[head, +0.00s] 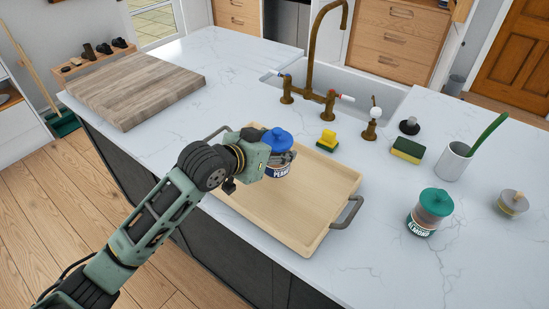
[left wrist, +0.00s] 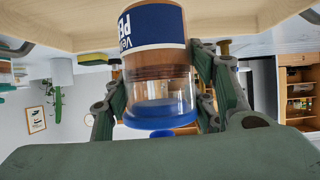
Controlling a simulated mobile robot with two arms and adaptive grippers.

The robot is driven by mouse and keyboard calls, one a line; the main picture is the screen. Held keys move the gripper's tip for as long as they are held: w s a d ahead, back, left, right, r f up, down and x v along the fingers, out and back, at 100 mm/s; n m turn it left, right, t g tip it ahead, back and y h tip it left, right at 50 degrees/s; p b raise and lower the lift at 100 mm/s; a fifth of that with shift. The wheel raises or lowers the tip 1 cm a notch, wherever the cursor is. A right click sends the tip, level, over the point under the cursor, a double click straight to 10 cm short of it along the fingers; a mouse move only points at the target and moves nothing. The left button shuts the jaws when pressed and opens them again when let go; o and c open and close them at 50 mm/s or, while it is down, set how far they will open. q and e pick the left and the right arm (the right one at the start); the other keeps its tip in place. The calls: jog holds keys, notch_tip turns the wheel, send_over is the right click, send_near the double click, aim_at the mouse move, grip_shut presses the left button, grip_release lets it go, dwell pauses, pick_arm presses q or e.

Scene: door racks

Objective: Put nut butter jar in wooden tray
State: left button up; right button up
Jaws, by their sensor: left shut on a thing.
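A nut butter jar (head: 277,170) with a blue lid and a dark blue label shows in the head view over the wooden tray (head: 317,217). My left gripper (head: 281,156) is shut on this jar, with its fingers around the upper part near the lid. In the left wrist view the jar (left wrist: 154,65) shows upside down between the two fingers of the left gripper (left wrist: 160,100). The tray lies on the white counter and has dark handles. Whether the jar's base touches the tray floor I cannot tell. My right gripper is not in view.
A teal-lidded almond jar (head: 424,219) stands right of the tray. A sponge (head: 407,150), a white cup (head: 454,162) and a yellow scrubber (head: 327,140) are behind it. A wooden board (head: 135,87) lies at the left. The tray's right half is empty.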

pick_arm(q)
jog(key=shift+w+a+f, duration=0.1)
jog(key=shift+w+a, duration=0.05)
jog(key=shift+a, duration=0.05)
notch_tip(320, 180, down, 3)
jog(key=shift+f+p, duration=0.15)
jog(key=shift+p, duration=0.35)
jog(key=shift+f, duration=0.35)
jog(key=shift+f, duration=0.1)
jog(key=o, duration=1.4)
jog(key=b+v, duration=0.1)
jog(key=v, duration=1.1)
jog(key=shift+b, duration=0.3)
